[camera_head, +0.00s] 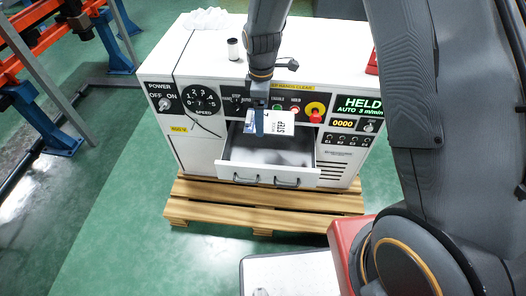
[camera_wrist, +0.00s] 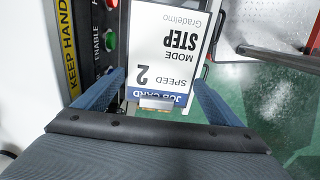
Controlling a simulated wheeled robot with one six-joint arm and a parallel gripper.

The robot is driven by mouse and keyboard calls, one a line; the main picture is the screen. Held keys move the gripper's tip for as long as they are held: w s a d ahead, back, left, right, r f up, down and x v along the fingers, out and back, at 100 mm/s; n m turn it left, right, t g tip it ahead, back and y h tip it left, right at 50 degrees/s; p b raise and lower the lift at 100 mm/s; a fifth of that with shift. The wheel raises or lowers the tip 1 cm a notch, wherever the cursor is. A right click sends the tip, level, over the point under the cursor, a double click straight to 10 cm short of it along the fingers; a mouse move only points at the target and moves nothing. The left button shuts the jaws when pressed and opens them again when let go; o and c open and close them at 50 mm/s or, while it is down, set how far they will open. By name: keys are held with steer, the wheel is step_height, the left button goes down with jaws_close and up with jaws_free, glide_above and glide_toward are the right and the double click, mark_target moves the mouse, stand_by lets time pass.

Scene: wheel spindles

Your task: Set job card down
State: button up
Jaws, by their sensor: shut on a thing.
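The job card (camera_head: 283,124) is white with dark print and a blue strip. In the wrist view the job card (camera_wrist: 165,45) appears upside down and reads JOB CARD, SPEED 2, MODE STEP. My gripper (camera_head: 260,122) is shut on the card near its blue edge. The blue fingers of my gripper (camera_wrist: 158,100) show on both sides of that edge in the wrist view. In the head view the card is in front of the control panel, above the open drawer (camera_head: 240,172). The card hides part of the panel.
The white machine cabinet (camera_head: 200,55) stands on a wooden pallet (camera_head: 215,200). On its top are a white cloth (camera_head: 205,18), a small dark-and-white spool (camera_head: 233,49) and a red item (camera_head: 372,62). A red button (camera_head: 315,116) sticks out near the card. The drawer looks empty.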

mark_target(262, 158)
step_height(262, 158, down, 20)
steer(key=shift+r+p, duration=0.1)
steer(key=shift+p, duration=0.5)
steer(key=o, duration=0.6)
steer(key=shift+f, duration=0.2)
steer(key=shift+o, duration=1.4)
steer(key=shift+r, duration=0.1)
